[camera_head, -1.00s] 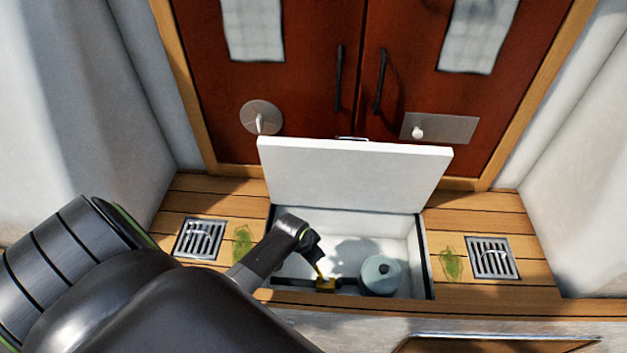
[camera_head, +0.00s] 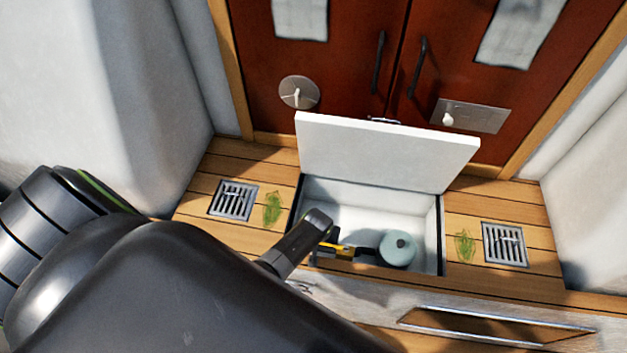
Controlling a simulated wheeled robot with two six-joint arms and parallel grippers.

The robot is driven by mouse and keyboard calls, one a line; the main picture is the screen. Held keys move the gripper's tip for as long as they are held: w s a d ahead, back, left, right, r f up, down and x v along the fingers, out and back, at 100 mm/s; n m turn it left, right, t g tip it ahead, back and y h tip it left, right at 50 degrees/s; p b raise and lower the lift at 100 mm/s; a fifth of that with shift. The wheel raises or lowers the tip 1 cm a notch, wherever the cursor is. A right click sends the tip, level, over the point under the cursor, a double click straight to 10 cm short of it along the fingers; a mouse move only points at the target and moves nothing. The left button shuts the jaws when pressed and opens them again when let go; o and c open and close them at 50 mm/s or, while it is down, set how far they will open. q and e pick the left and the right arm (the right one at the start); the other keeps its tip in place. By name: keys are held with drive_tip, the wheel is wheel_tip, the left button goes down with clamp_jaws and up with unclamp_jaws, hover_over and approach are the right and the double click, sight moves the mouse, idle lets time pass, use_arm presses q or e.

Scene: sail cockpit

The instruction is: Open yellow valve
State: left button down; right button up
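The yellow valve (camera_head: 344,252) sits low in the open white locker, on a dark pipe beside a round grey-blue canister (camera_head: 397,249). Its yellow part now lies roughly sideways, along the line of the pipe. My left arm comes in from the left and reaches over the locker's front left corner. My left gripper (camera_head: 325,249) is at the left end of the yellow valve, close to it or touching it. The wrist hides most of its fingers, so their opening and any grip do not show. My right gripper is not in view.
The white locker lid (camera_head: 385,152) stands raised behind the opening. Slatted wooden deck with a left metal drain grate (camera_head: 233,201) and a right one (camera_head: 504,245) flanks the locker. Red double doors (camera_head: 345,75) stand behind. A framed recess (camera_head: 495,330) is at the front.

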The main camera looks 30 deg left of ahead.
use_arm(q)
drive_tip(key=shift+s+d, duration=0.1)
drive_tip(key=shift+s, duration=0.25)
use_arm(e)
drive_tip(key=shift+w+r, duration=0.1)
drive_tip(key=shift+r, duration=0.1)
